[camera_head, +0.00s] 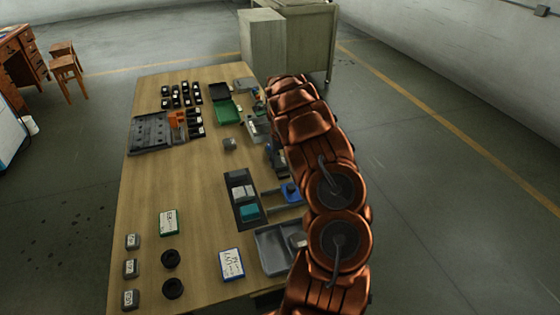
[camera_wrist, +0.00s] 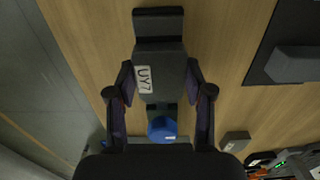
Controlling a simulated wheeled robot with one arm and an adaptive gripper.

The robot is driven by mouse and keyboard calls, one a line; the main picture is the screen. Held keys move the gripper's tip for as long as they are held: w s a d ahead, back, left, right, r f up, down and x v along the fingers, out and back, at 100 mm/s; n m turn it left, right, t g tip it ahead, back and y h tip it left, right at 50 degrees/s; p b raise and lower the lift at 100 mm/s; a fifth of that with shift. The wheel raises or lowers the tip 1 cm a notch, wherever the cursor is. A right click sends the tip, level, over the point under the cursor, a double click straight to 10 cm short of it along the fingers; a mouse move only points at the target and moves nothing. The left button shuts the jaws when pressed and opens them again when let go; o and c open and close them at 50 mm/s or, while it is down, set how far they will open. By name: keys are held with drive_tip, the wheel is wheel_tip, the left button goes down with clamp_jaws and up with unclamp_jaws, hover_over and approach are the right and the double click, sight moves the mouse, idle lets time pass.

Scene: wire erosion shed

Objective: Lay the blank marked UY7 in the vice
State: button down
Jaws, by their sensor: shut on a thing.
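The blank marked UY7 (camera_wrist: 157,78) is a dark grey block with a white label, seen in the wrist view. My gripper (camera_wrist: 160,92) is shut on it, one finger on each side. The blank lines up with the vice (camera_wrist: 158,20), whose dark end block shows just above it and whose blue knob (camera_wrist: 162,128) shows below. I cannot tell whether the blank rests in the vice or hangs just above it. In the head view my arm covers most of my gripper and this spot at the table's right edge.
A dark tray (camera_head: 236,181) with pale blocks and a teal one lies left of my arm. A small grey block (camera_head: 229,144) stands beyond it. A grey bin (camera_head: 267,248) is nearer. Labelled blocks and black rings lie front left. The table's middle left is clear.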

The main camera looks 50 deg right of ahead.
drive_tip(key=shift+f, duration=0.15)
drive_tip(key=shift+c, duration=1.8)
unclamp_jaws()
drive_tip(key=o, duration=0.4)
drive_tip(key=shift+c, duration=0.2)
drive_tip(key=shift+r, duration=3.45)
